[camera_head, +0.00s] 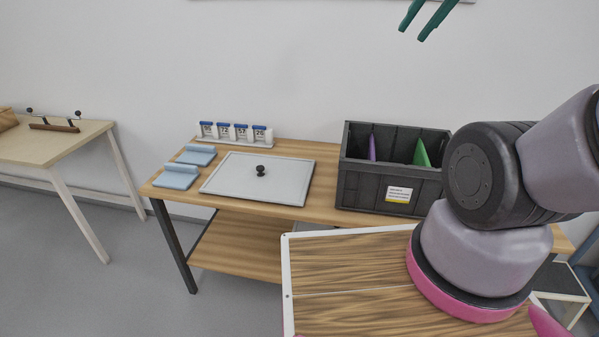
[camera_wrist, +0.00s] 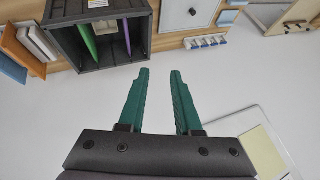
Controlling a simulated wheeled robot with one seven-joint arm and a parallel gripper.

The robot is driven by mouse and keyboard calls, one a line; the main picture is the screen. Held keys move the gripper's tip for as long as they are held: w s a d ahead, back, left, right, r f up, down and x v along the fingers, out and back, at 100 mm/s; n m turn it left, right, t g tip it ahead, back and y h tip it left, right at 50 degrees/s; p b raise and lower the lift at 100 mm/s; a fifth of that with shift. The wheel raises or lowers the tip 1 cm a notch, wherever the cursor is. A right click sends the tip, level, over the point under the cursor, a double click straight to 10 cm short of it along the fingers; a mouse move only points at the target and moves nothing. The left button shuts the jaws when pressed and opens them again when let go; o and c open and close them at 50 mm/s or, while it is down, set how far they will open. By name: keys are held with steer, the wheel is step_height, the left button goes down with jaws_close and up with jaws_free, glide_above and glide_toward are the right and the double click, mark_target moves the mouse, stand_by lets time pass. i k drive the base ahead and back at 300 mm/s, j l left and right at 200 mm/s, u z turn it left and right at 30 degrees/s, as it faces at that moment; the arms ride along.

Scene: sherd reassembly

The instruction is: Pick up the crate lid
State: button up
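Light-blue holders (camera_head: 177,177) lie left of the lid. A white rack with numbered cards (camera_head: 235,133) stands behind it. A pale side table (camera_head: 50,148) with a dark tool is at far left. A narrow bare strip separates lid and crate.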

mark_target(286, 181)
steer(key=i+j, duration=0.2)
steer(key=j, duration=0.2)
steer(key=i+j, duration=0.2)
steer(key=j, duration=0.2)
steer(key=i+j, duration=0.15)
steer(key=j, duration=0.25)
steer(key=u, duration=0.05)
